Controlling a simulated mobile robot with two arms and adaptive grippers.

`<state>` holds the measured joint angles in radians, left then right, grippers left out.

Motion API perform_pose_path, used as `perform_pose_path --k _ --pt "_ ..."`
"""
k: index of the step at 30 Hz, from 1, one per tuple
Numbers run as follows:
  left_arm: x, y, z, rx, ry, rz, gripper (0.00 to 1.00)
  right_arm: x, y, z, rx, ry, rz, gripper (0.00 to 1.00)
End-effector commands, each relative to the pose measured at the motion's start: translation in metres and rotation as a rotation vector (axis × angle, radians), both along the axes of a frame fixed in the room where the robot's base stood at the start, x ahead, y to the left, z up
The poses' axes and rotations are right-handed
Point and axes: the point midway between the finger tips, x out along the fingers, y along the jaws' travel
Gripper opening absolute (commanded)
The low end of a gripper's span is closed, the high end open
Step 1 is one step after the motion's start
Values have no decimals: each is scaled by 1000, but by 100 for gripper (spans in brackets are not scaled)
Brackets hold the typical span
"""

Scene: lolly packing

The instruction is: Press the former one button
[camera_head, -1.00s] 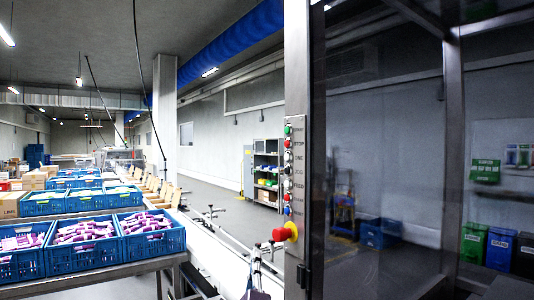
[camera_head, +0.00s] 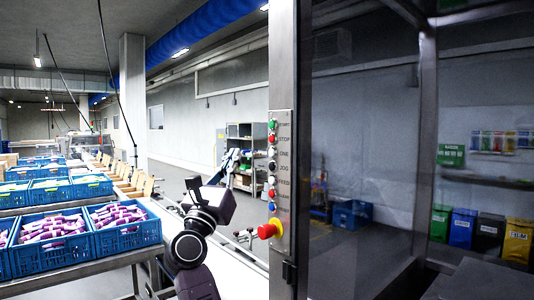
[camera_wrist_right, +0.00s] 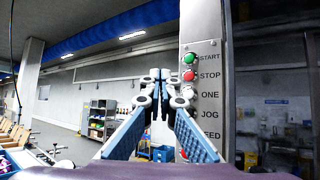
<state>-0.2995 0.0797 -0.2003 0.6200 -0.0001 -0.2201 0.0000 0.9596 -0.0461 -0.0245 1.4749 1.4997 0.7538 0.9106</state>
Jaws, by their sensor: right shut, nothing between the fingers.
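The ONE button (camera_head: 272,153) is a small pale knob, third from the top on a grey metal control panel (camera_head: 283,112). The green START button (camera_head: 272,125) and red STOP button (camera_head: 272,139) are above it. My right gripper (camera_head: 230,158) is left of the panel. In the right wrist view its fingers (camera_wrist_right: 159,76) are closed together and empty, tips left of the panel and apart from it. There the ONE button (camera_wrist_right: 188,92) shows just right of the fingers, which hide the panel near JOG. My left gripper is not in view.
A red emergency knob on a yellow base (camera_head: 268,231) sticks out low on the panel. Blue crates of purple-wrapped lollies (camera_head: 125,236) stand at left. A glass enclosure (camera_head: 360,130) lies right of the panel. The space left of the panel is open.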

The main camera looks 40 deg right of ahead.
Motion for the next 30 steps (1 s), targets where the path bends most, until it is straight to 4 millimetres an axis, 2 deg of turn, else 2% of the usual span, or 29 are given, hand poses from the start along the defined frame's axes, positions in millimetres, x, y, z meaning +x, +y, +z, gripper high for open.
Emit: perform_pose_path --k 8,21,30 --pt "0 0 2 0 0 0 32 1 -9 0 -4 2 -3 0" --pt "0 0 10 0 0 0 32 5 -67 -1 -2 3 -3 0" --pt "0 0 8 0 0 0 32 7 -86 -1 -3 2 -1 0"
